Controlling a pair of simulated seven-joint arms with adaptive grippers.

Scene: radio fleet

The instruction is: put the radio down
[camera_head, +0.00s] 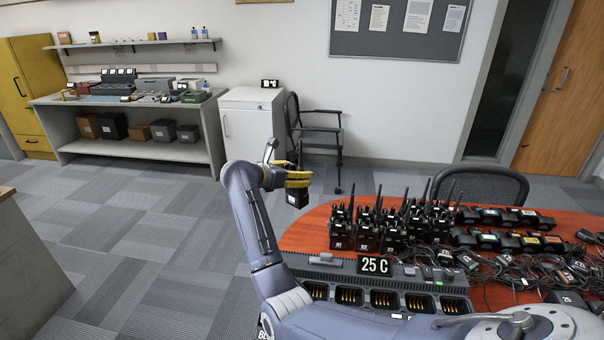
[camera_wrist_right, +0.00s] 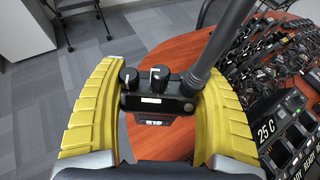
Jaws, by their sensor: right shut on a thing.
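My right gripper (camera_head: 297,180) is shut on a black radio (camera_head: 297,198), with its yellow fingers on both sides of it. In the right wrist view the radio's top (camera_wrist_right: 150,103) shows two knobs, a small pale label and a thick antenna leaning up to the right. In that view the red-brown table (camera_wrist_right: 170,55) lies below and behind the radio. In the head view the radio is just left of the table's far left rim, against the floor. I cannot tell its exact height. The left gripper is not in view.
Several upright radios (camera_head: 385,228) stand on the table behind a multi-slot charger (camera_head: 385,300) and a "25 C" sign (camera_head: 374,266). Battery packs (camera_head: 505,217) and tangled cables (camera_head: 520,268) fill the right side. A chair (camera_head: 480,185) is behind the table. The table's left end looks bare.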

